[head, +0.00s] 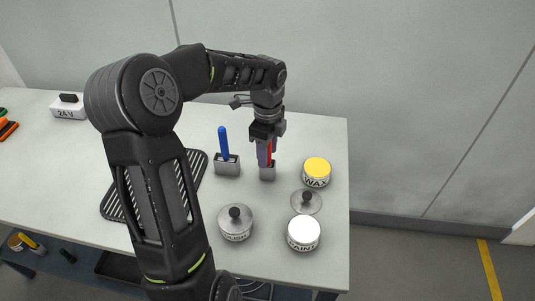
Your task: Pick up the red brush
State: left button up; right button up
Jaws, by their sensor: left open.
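The red brush (269,152) stands upright in a small grey holder (267,173) on the table. My left gripper (266,154) points down over it, with its open fingers on either side of the brush handle. The fingers hide much of the brush, and I cannot tell whether they touch it. My right gripper is not in view.
A blue brush (224,142) stands in another grey holder (227,166) just left. Nearby are a WAX tin (316,173), a PAINT tin (303,234), a loose lid (306,202) and a lidded tin (236,225). A black ribbed mat (193,165) lies behind my arm. The table's right edge is close.

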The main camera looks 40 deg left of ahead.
pick_arm(q)
jog(key=shift+c, duration=0.3)
grip_shut()
jog(key=shift+r, duration=0.1)
dwell(0.4)
notch_tip(320, 180, up, 10)
jog(key=shift+f+b, duration=0.1)
jog(key=shift+b, duration=0.45)
